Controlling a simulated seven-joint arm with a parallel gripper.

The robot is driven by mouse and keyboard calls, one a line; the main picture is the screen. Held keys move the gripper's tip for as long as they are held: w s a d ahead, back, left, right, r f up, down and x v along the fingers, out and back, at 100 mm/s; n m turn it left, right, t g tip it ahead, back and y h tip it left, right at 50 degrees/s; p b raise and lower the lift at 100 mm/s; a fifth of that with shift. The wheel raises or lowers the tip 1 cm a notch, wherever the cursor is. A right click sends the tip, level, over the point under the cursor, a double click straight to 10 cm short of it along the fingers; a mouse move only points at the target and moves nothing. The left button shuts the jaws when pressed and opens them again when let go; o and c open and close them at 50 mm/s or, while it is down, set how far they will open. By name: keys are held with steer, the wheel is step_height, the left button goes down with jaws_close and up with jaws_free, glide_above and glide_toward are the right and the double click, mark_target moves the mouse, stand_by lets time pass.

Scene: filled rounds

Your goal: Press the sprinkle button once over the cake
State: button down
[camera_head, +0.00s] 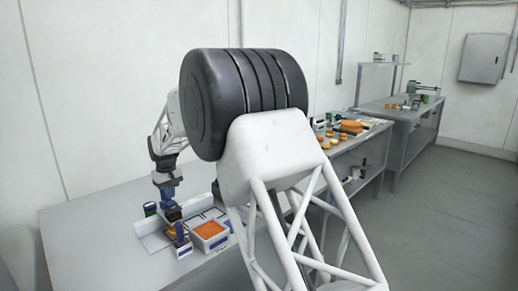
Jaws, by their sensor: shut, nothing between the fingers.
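My gripper (173,212) points down at the front left, low over a cluster of small items on the grey table. It is shut with nothing in it. A small blue and white upright device (181,238) stands just below and beside the gripper. I cannot tell whether the two touch, or whether this device carries the sprinkle button. A white box with orange contents (208,230) sits right of it. I cannot make out the cake for certain. My own large arm link hides the middle of the view and part of the table's right side.
The grey table (85,235) is bare at its left. A low light panel (150,222) and a small dark green item (150,208) stand by the gripper. A farther bench (345,146) holds several orange items. A wall cabinet (484,58) hangs at the far right.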

mark_target(171, 203)
steer(key=shift+f, duration=1.7)
steer(key=shift+r, duration=0.15)
stand_by(0.3)
steer(key=shift+r, duration=1.5)
steer(key=shift+r, duration=0.1)
steer(key=shift+r, duration=2.95)
steer(key=shift+d, duration=0.1)
